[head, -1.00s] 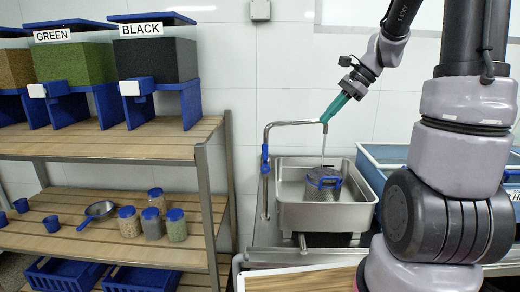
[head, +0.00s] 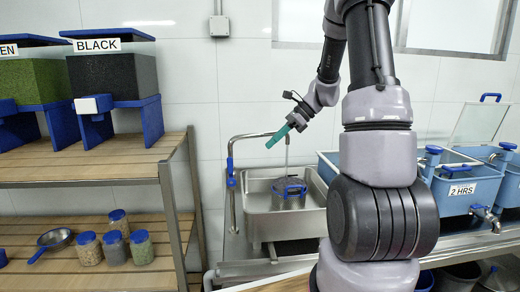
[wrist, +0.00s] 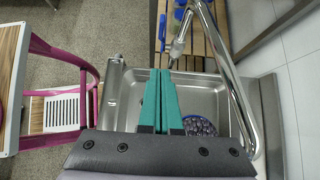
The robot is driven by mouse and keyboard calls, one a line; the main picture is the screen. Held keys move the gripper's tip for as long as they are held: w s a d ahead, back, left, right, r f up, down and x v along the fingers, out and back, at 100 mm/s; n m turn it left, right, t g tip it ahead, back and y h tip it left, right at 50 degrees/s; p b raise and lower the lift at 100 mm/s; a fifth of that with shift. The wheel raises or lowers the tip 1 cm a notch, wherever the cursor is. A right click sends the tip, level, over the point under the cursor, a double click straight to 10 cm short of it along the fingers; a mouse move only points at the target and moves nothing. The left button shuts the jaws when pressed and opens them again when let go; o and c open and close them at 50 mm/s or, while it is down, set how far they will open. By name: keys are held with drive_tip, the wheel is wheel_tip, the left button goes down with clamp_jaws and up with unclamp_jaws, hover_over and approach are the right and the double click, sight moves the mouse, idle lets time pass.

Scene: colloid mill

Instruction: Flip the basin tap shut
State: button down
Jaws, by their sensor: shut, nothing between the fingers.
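A thin stream falls from the spout into a blue-rimmed container (head: 289,188) in the basin. My gripper (head: 269,147) is shut and empty, its teal fingers pointing down-left beside the spout end, right of the lever and apart from it. In the wrist view the closed fingers (wrist: 162,72) hang over the basin, left of the curved tap pipe (wrist: 232,85). The container (wrist: 200,126), holding dark contents, is partly hidden there.
Wooden shelves (head: 95,160) with the BLACK bin (head: 112,78) and jars (head: 115,247) stand at the left. Blue tanks (head: 470,185) with small taps stand at the right. The wrist view shows a magenta frame (wrist: 75,140) left of the basin.

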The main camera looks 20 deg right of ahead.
sight(230, 166)
drive_tip(key=w+a+f, duration=0.2)
drive_tip(key=a+f, duration=0.4)
drive_tip(key=a, duration=0.4)
